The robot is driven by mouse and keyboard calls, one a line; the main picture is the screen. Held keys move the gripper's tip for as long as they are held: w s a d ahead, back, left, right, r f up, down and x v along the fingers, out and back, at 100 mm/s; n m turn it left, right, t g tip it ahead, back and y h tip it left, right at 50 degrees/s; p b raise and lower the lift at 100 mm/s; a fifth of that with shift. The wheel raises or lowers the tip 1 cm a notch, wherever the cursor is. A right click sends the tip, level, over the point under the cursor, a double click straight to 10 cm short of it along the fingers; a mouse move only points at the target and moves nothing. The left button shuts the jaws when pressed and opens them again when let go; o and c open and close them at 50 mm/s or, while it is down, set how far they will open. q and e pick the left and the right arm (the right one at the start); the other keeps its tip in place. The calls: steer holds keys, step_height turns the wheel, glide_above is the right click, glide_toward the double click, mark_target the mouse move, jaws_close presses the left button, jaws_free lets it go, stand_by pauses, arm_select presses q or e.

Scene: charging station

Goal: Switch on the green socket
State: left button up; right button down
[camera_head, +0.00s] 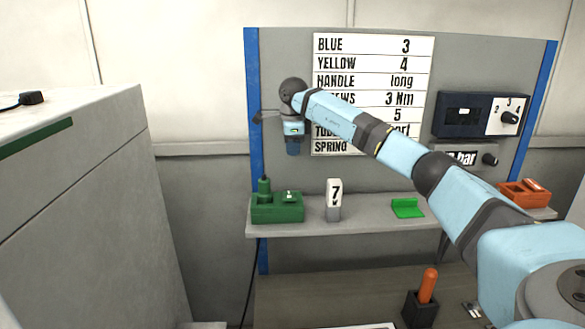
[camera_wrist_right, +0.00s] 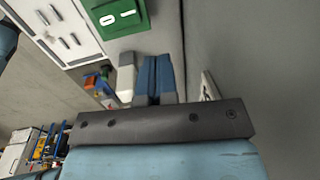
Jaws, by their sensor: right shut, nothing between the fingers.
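The green socket (camera_head: 277,209) is a box at the left end of the grey shelf. A green upright cylindrical part (camera_head: 264,187) stands on its left side, and a small switch with white marks (camera_head: 290,196) is on its top right. My right gripper (camera_head: 293,148) hangs above the socket, pointing down, shut and empty, apart from it. In the right wrist view the shut blue fingers (camera_wrist_right: 155,80) show at the middle. The socket's top with white marks (camera_wrist_right: 122,15) is at the upper edge there. The switch position is unclear. My left gripper is not in view.
The panel (camera_head: 470,60) with a white sign rises behind. An orange-handled tool (camera_head: 428,286) stands below.

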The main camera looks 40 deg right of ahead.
step_height(320, 180, up, 5)
steer(key=shift+w+d+f, duration=0.1)
steer(key=shift+f, duration=0.05)
stand_by(0.4)
steer(key=shift+f, duration=0.1)
